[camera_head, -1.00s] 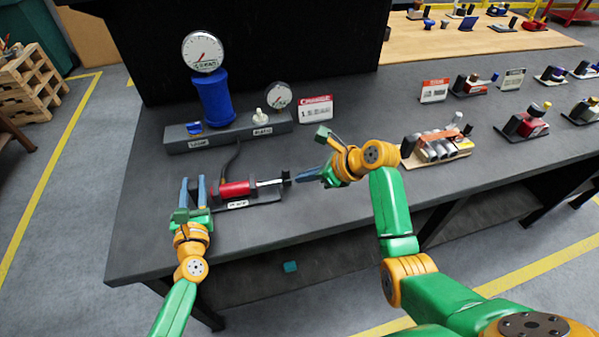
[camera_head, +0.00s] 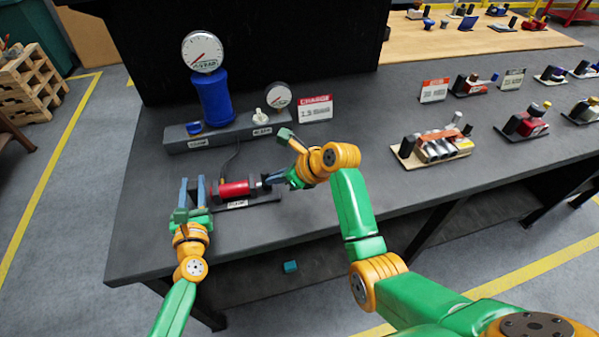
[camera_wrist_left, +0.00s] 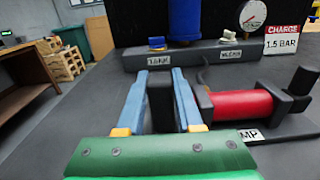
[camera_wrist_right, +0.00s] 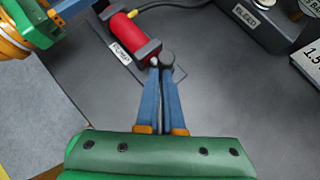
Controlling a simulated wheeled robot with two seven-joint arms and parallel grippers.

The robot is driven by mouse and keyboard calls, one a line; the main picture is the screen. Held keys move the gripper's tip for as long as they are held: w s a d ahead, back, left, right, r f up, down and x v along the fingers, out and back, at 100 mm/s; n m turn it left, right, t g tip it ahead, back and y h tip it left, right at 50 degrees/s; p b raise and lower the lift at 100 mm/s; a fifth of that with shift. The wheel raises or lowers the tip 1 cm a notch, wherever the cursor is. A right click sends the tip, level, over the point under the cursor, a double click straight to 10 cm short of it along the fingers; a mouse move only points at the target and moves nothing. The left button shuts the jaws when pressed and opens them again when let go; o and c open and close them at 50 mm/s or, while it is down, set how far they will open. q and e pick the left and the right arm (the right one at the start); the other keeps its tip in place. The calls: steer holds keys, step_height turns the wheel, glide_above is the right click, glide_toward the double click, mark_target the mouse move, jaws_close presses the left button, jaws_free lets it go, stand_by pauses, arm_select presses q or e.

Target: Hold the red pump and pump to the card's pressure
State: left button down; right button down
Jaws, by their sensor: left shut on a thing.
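The red pump (camera_head: 235,189) lies on its base near the bench's front, labelled PUMP. My left gripper (camera_head: 193,188) is shut on the black upright block (camera_wrist_left: 160,103) at the pump's left end. My right gripper (camera_head: 283,180) has its fingers together, tips against the black handle knob (camera_wrist_right: 167,60). The knob is close to the red barrel, the rod mostly hidden. The card (camera_wrist_left: 283,38) reads CHARGE 1.5 BAR. The small gauge (camera_head: 278,95) stands beside it. A larger gauge (camera_head: 203,52) tops the blue cylinder (camera_head: 213,98); its needle value is too small to read.
The grey manifold (camera_head: 230,134) behind the pump carries a blue knob (camera_head: 194,127) and a white knob (camera_head: 261,116) labelled BLEED. A hose runs from pump to manifold. The bench between is clear.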

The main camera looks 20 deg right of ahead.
steer(key=shift+a, duration=0.1)
steer(key=s+d, duration=0.3)
steer(key=shift+s, duration=0.15)
steer(key=v, duration=1)
stand_by(0.9)
